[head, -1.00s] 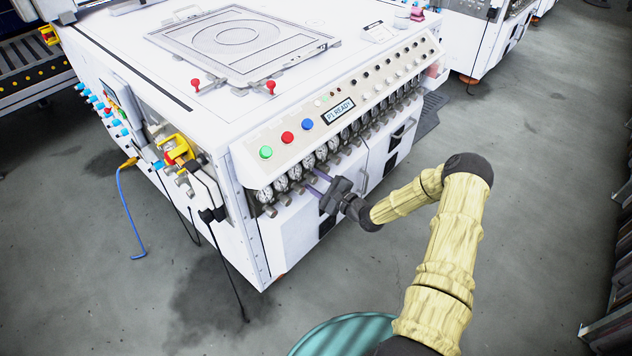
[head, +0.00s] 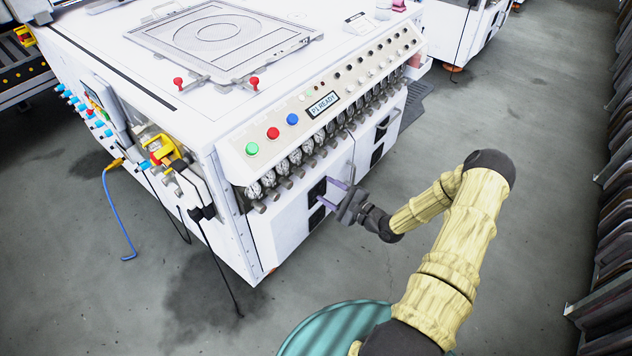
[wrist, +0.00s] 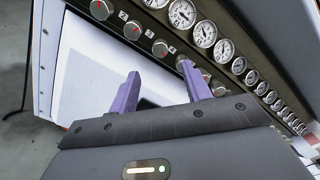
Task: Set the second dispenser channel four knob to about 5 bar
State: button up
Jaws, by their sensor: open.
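A row of round grey knobs with red marks runs along the machine's front below a row of white dial gauges. In the wrist view, printed labels 2, 3 and 4 sit between the knobs. One knob (wrist: 160,48) lies just left of the label 4, and another (wrist: 184,62) just right of it is partly behind my right finger. Which of the two the 4 belongs to, I cannot tell. A dial gauge (wrist: 204,33) stands above; its reading is too small to tell. My gripper (wrist: 160,72) is open and empty, below the knobs; it also shows in the head view (head: 328,190).
The white machine (head: 130,60) has a sloped panel with green, red and blue buttons (head: 273,133) and a lit display (head: 322,104) above the gauges. Cables hang at its left corner. Grey floor (head: 500,130) is clear to the right.

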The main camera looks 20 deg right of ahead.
jog(key=v, duration=0.7)
dwell(0.3)
notch_tip(320, 180, up, 7)
jog(key=a+n+g+h, duration=0.2)
jog(key=n+g+h, duration=0.6)
jog(key=n, duration=0.4)
jog(key=s+a+r+n+g+h, duration=0.1)
jog(key=s+a+r+n+g, duration=0.1)
jog(key=s+a+r+n, duration=0.4)
jog(key=s+a+r+n+g+h, duration=0.1)
jog(key=s+a+r+g+h, duration=0.1)
jog(key=s+r, duration=0.7)
jog(key=w+p+v, duration=0.2)
jog(key=p+v, duration=1)
jog(key=p, duration=0.1)
jog(key=w+r+p+v, duration=0.1)
jog(key=w+p+v, duration=0.2)
jog(key=p+v, duration=0.8)
jog(key=d+r+p, duration=0.1)
jog(key=p, duration=0.1)
jog(key=shift+s+p, duration=0.25)
jog(key=shift+p, duration=0.1)
